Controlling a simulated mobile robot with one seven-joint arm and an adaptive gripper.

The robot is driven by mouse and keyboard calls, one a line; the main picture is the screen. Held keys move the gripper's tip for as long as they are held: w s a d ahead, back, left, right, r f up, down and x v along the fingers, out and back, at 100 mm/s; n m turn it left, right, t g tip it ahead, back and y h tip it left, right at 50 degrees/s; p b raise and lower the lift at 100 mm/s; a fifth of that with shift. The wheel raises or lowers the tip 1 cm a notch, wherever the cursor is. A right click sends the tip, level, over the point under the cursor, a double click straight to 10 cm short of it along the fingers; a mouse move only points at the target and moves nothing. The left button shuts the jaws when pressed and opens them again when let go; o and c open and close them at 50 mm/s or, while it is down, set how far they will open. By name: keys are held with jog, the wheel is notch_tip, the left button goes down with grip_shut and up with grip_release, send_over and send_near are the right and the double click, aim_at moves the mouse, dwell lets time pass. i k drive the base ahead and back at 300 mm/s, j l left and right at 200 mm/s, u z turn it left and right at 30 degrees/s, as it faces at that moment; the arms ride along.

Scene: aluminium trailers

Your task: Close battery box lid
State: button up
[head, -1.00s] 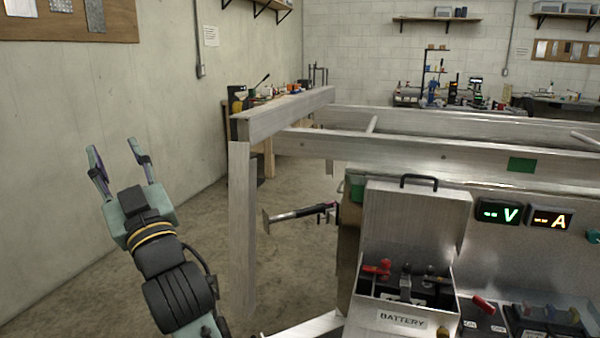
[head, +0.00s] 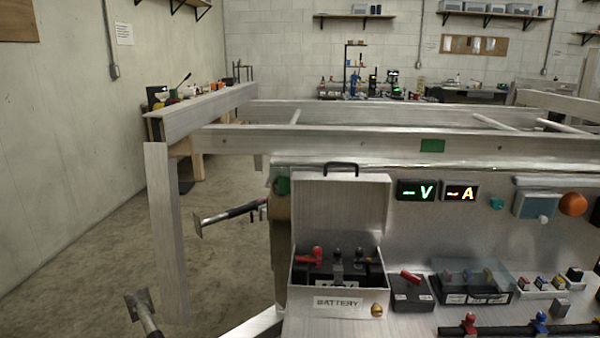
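The battery box (head: 335,280) stands right of centre in the head view, a silver metal box with a BATTERY label on its front. Its lid (head: 341,207) stands raised and upright at the back, with a black handle (head: 341,168) on its top edge. The box's inside shows a dark battery with red and black terminals. A brass-coloured round knob (head: 377,310) sits at the front right corner. The rest of the gripper is out of frame.
A metal post (head: 166,230) and a jack-like rod (head: 230,215) stand between the finger and the box. Voltage and current displays (head: 438,190) are right of the lid. Dark trays and switches (head: 470,285) fill the bench to the right. Trailer rails (head: 330,140) run behind.

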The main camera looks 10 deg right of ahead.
aim_at(325, 200)
jog(key=i+l+z, duration=0.15)
jog(key=i+z, duration=0.15)
jog(key=i, duration=0.2)
jog(key=z, duration=1.3)
